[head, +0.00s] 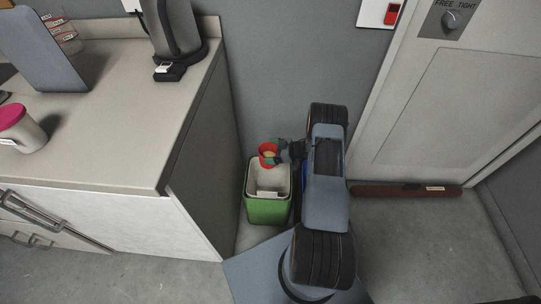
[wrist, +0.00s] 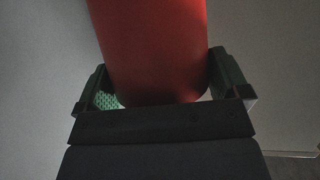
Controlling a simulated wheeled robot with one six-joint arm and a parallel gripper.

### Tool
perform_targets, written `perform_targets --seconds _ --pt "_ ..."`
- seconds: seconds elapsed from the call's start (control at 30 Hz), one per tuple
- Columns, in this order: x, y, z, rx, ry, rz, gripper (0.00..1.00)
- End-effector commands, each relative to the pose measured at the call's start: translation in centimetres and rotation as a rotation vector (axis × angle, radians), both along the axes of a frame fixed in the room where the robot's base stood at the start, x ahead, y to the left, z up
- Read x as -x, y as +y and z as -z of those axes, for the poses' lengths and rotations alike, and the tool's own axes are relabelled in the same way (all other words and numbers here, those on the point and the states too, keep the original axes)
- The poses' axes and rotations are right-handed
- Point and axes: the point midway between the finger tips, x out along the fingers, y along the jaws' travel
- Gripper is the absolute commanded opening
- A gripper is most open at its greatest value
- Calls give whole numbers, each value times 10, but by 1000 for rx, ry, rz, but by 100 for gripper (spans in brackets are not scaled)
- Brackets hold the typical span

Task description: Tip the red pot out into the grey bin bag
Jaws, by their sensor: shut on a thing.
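The red pot (head: 267,148) is held at the far side of a green bin, over or near its back rim, with its open top facing up toward the head camera. Something pale orange shows inside it. My gripper (head: 281,152) is shut on the pot from the right. In the wrist view the red pot (wrist: 155,45) fills the space between the two fingers of my gripper (wrist: 162,75). The green bin (head: 267,212) stands on the floor, lined with a pale grey bag (head: 282,178) folded over the rim. The pot hides part of the back rim.
A counter (head: 110,120) stands left of the bin, its end panel (head: 205,150) close by. A grey wall is behind. A door (head: 450,100) is at the right with a dark red-brown draught roll (head: 405,191) at its foot. Free floor (head: 430,245) lies at lower right.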

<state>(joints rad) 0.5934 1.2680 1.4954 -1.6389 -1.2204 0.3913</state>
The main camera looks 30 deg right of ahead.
Motion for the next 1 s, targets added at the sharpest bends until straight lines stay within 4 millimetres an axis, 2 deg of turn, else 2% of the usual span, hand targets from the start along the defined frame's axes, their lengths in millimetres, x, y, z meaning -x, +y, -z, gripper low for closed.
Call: perform_targets --seconds 0.7,0.87,1.0 --pt "-1 -1 25 128 -230 -1 62" --pt "2 0 22 243 -433 0 62" --pt "4 1 28 335 -597 1 62"
